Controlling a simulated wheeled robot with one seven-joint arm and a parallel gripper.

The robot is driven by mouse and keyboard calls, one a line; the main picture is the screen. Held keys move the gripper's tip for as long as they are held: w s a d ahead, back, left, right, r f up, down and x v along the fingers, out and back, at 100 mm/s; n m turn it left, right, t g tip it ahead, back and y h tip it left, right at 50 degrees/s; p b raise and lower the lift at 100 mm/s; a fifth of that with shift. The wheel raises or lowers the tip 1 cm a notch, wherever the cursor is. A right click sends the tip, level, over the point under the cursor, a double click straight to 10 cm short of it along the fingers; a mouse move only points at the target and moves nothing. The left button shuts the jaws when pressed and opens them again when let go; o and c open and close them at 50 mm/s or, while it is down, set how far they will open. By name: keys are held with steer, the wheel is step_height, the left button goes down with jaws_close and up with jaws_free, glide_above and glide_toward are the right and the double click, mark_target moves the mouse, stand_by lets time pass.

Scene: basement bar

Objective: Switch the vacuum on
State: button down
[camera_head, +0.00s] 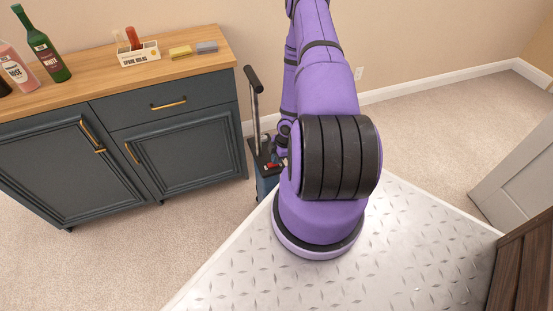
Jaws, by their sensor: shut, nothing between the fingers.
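The vacuum (267,186) stands on the carpet beside the right end of the dark cabinet. It has a blue-grey body, a dark top and a tall black handle (254,80) at its left. A small red part (272,166), which looks like a switch, shows on its top. My arm hides the vacuum's right side. My gripper (276,156) is small and partly hidden behind my arm. It is shut and empty, pointing down close above the vacuum's top near the red part. I cannot tell whether it touches.
The dark cabinet (185,130) with a wooden top (100,72) stands at the left. On it are a green bottle (45,50), a pink bottle (17,68), a white holder (138,54) and sponges (180,52).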

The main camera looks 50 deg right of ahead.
stand_by(0.3)
steer(key=shift+f, duration=0.25)
steer(key=shift+a+r, duration=0.1)
steer(key=shift+w+a+r, duration=0.25)
steer(key=shift+w+a, duration=0.05)
steer(key=shift+a, duration=0.2)
stand_by(0.3)
